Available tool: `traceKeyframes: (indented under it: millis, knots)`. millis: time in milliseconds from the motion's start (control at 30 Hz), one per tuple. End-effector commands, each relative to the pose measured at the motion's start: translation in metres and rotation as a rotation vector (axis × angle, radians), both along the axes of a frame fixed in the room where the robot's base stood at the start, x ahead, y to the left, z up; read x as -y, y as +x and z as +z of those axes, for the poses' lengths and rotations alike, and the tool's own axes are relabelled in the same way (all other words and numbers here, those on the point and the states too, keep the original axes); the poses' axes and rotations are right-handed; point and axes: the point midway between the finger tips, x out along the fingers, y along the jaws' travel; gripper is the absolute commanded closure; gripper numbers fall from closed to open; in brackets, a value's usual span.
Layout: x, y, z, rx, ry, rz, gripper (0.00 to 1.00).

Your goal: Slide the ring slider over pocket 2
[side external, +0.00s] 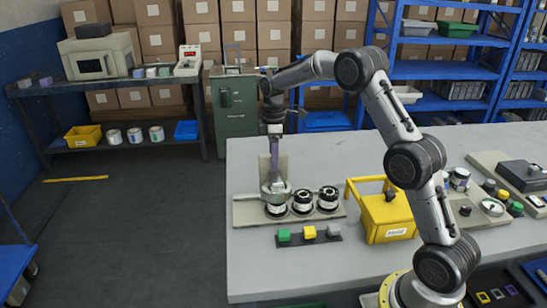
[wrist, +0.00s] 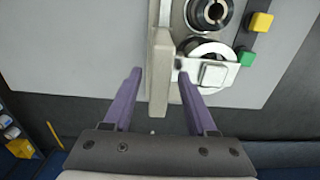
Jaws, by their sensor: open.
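The ring slider (side external: 277,187), a pale grey piece, sits at the leftmost of three round pockets on a beige base. In the wrist view the ring slider (wrist: 212,75) has a squarish pale block on it and partly covers that pocket. My gripper (side external: 274,178) points down at the slider's end of the base. In the wrist view my gripper (wrist: 158,74) is open, its purple fingers either side of a beige upright plate (wrist: 158,65). The right fingertip is close to the slider; contact cannot be told.
A strip with green (side external: 284,235), yellow (side external: 309,232) and grey (side external: 333,230) blocks lies in front of the base. A yellow box (side external: 388,216) with a raised handle stands right of the pockets. The table's left edge is near; bare tabletop (side external: 270,270) lies in front.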

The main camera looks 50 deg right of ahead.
Motion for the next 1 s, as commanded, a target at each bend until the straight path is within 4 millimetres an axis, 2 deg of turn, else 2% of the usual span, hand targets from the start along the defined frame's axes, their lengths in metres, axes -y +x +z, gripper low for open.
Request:
traceKeyframes:
  millis: [267,567,1000]
  knots:
    - [0.0000,0.0000,-0.0010,0.000,0.000,0.000,0.44]
    - [0.0000,0.0001,-0.0006,0.000,0.000,0.000,0.98]
    - [-0.0001,0.0001,-0.0002,0.000,0.000,0.000,1.00]
